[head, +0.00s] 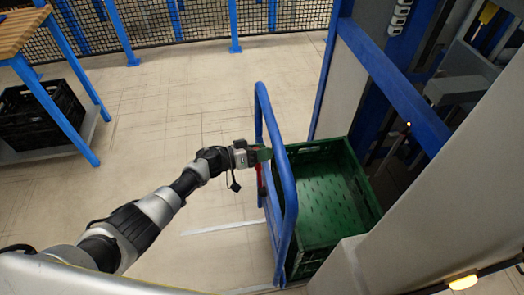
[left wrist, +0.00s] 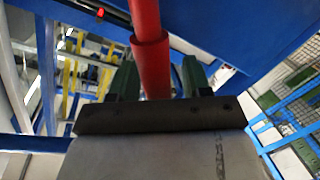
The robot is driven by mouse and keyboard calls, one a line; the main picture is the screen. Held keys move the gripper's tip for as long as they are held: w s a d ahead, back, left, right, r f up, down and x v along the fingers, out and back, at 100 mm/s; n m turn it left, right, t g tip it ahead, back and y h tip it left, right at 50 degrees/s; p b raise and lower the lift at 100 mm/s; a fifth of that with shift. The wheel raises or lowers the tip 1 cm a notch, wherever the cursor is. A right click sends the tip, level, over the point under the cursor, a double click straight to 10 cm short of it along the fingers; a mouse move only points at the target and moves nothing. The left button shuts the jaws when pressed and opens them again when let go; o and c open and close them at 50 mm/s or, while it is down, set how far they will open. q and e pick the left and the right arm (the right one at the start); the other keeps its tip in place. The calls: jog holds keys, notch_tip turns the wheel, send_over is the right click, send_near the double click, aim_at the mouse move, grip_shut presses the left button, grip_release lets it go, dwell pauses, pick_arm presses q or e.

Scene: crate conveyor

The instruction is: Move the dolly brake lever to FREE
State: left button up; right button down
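The dolly's red brake lever (left wrist: 151,65) runs down between the two green fingers of my left gripper (left wrist: 160,80) in the left wrist view. The fingers stand apart on either side of it, with a gap showing on the right side. In the head view a bit of red lever (head: 259,182) shows beside the dolly's blue handle frame (head: 288,185), just below my left gripper (head: 264,154). Whether the fingers touch the lever is hard to tell. No FREE marking is legible. My right gripper is not in view.
A green crate (head: 371,190) stands right behind the blue handle frame. A blue-framed machine with a pale panel (head: 430,215) closes off the right. A wooden-topped bench (head: 18,32) with a black crate (head: 40,88) is at the left. The floor between is clear.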

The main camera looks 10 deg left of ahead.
pick_arm(q)
jog(key=shift+s+a+r, duration=0.1)
jog(key=shift+s+a, duration=0.15)
jog(key=shift+a, duration=0.2)
jog(key=p+v, duration=0.1)
jog(key=v, duration=0.8)
jog(key=shift+s+a, duration=0.2)
jog(key=shift+a, duration=0.15)
jog(key=shift+c, duration=0.4)
